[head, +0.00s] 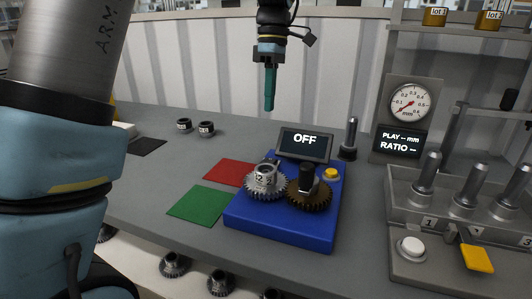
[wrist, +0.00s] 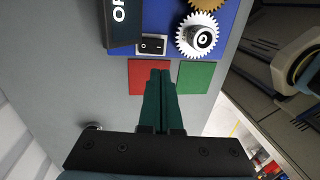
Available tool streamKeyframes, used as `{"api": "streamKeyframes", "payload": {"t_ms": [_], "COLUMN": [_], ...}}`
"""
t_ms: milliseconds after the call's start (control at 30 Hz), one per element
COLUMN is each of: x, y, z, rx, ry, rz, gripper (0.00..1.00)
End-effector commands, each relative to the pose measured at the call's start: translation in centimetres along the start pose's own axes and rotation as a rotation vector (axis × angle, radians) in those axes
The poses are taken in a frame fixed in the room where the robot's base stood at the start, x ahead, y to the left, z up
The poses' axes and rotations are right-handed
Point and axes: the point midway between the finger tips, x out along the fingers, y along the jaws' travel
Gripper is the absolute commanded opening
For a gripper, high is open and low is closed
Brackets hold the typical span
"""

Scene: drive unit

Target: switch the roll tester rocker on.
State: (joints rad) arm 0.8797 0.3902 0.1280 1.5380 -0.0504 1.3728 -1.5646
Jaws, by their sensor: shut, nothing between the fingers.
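The roll tester is a blue box (head: 280,233) with a dark display (head: 305,144) reading OFF, a steel gear (head: 263,184) and a bronze gear (head: 309,194) on top. Its black rocker (wrist: 152,45) shows in the wrist view, set in a pale frame between the display and the steel gear. I cannot make out the rocker in the head view. My gripper (head: 269,107) is shut and empty, pointing down above and behind the tester. In the wrist view its green fingertips (wrist: 160,73) appear just below the rocker, over the red mat, apart from the rocker.
A red mat (head: 230,173) and a green mat (head: 201,204) lie left of the tester. A yellow button (head: 330,174) is on its right. A dark post (head: 349,138) stands behind it. A grey fixture with pegs (head: 425,181) and a dial gauge (head: 410,103) stand at right.

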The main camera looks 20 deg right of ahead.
Motion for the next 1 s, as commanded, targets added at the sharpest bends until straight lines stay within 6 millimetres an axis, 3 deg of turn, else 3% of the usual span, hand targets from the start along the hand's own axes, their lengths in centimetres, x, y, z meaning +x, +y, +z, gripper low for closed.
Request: {"api": "streamKeyframes", "payload": {"t_ms": [600,800,1000], "x": [11.1,13.0,13.4], "y": [-0.2,-0.1,-0.1], "z": [0.0,0.0,0.0], "rx": [0.0,0.0,0.0], "ry": [-0.001,0.0,0.0], "rz": [-0.006,-0.004,0.0], "gripper": [0.0,0.0,0.0]}}
